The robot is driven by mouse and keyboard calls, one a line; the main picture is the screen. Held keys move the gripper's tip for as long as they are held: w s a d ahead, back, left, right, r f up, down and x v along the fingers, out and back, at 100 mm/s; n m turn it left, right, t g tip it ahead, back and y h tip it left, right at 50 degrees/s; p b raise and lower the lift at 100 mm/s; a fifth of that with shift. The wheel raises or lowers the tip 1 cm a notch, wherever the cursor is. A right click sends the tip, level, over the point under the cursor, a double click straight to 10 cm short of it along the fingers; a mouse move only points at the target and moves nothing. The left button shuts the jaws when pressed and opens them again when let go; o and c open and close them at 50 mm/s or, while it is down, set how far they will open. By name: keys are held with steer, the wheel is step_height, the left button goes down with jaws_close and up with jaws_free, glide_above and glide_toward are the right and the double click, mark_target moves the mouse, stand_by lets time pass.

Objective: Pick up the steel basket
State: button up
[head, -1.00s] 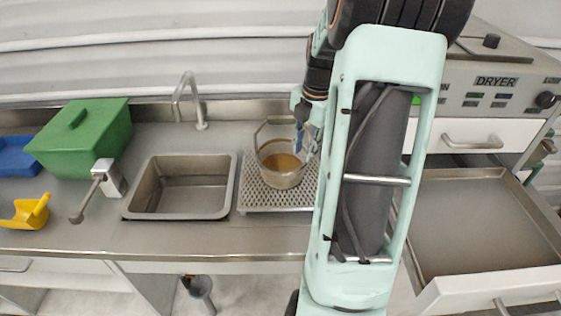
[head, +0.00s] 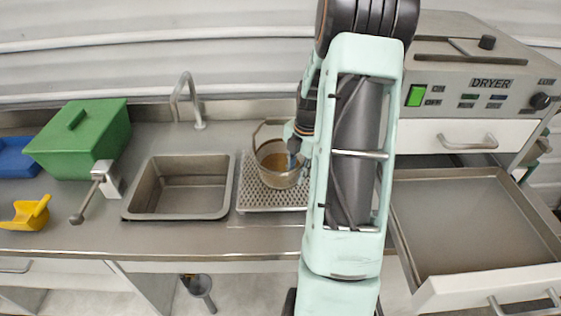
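The steel basket (head: 279,177) stands on a perforated metal drain plate (head: 266,204) to the right of the sink. It is round, with a raised handle at the back and brown content inside. My gripper (head: 293,157) is at the basket's upper right side, over or against its rim. My arm hides part of the gripper and the plate's right end. The fingers are too small and covered to show whether they are open or shut, or whether they touch the basket.
The sink (head: 180,187) with its faucet (head: 187,95) is left of the plate. A green hopper (head: 82,138), a lever (head: 90,196) and a yellow scoop (head: 28,213) are further left. At right, the dryer (head: 480,85) stands over an open, empty drawer (head: 470,215).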

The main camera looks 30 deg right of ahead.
steer(key=shift+c, duration=0.2)
jaws_close()
steer(key=shift+w+d+r, duration=0.1)
steer(key=shift+r, duration=0.15)
steer(key=shift+r, duration=0.2)
step_height(320, 180, up, 2)
steer(key=shift+r, duration=0.1)
steer(key=s+a+r+b, duration=0.1)
steer(key=s+a+r, duration=0.1)
steer(key=s+r, duration=0.3)
steer(key=s+a+r+b, duration=0.1)
steer(key=s+a+r, duration=0.1)
steer(key=s+r, duration=0.3)
steer(key=shift+s+a, duration=0.3)
steer(key=shift+s, duration=1.4)
